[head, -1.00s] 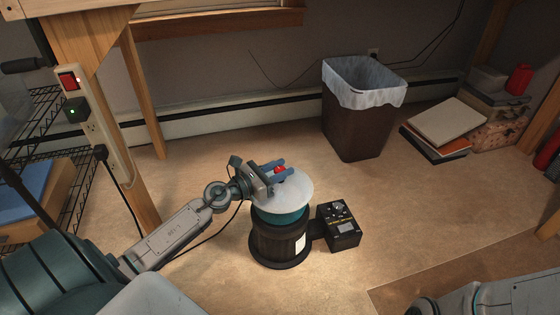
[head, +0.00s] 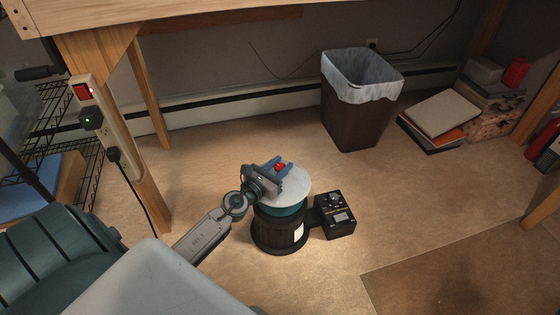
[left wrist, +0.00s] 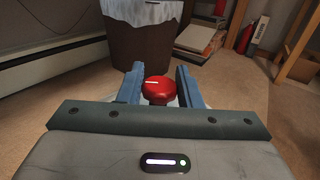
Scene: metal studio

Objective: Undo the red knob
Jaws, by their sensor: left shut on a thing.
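The red knob (head: 282,168) sits on top of the white round disc (head: 296,188) of a dark drum-shaped stand (head: 279,235). My left gripper (head: 278,165) reaches in from the left and is shut on the knob, one blue finger on each side. In the left wrist view, the red knob (left wrist: 158,89) shows between the fingers of the left gripper (left wrist: 159,80), with a pale line on its top. The disc is mostly hidden there. My right gripper is not in view.
A black control box (head: 336,218) stands right beside the drum stand. A lined waste bin (head: 357,110) is behind it, with books (head: 440,113) and boxes to the right. A wooden bench leg (head: 150,190) and power strip (head: 101,125) are at the left. Floor in front is clear.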

